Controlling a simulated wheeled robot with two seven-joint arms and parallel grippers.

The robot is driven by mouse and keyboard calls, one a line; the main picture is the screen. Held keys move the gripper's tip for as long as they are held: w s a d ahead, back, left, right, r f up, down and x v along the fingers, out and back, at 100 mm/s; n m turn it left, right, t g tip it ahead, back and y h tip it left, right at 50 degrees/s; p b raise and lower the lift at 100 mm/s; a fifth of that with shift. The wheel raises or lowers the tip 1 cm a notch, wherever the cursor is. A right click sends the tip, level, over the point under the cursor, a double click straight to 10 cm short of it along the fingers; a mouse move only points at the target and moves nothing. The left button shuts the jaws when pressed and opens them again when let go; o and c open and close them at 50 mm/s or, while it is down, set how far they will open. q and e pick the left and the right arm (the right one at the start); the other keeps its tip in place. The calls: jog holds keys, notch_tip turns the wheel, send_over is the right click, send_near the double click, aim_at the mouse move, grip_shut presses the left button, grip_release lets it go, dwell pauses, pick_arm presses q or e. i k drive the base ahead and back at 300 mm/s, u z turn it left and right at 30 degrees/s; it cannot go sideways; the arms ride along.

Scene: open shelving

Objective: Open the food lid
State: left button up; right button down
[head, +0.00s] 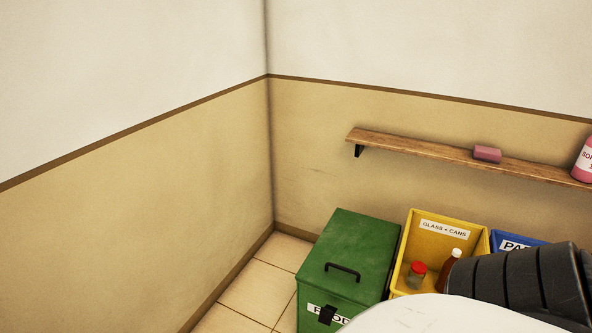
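The green food bin (316,290) stands on the floor at the lower middle of the head view. Its green lid (355,245) is shut and has a black handle (343,271) on top. A white label (316,309) on its front reads "FOOD", partly covered by a black latch-like piece (327,315). The bin's lower right part is hidden behind a white part of my body. Neither my left nor my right gripper shows. A dark ribbed part, which seems to be my arm, is at the lower right.
A yellow open bin (425,240), labelled "GLASS + CANS", stands right of the food bin and holds a jar (416,278) and a brown bottle (449,266). A blue bin (497,236) is beyond it. A wooden shelf (430,151) holds a pink block (487,153) and pink bottle (586,160).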

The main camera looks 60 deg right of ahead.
aim_at(352, 259)
jog(key=u, duration=0.1)
jog(key=i, duration=0.4)
jog(key=z, duration=1.1)
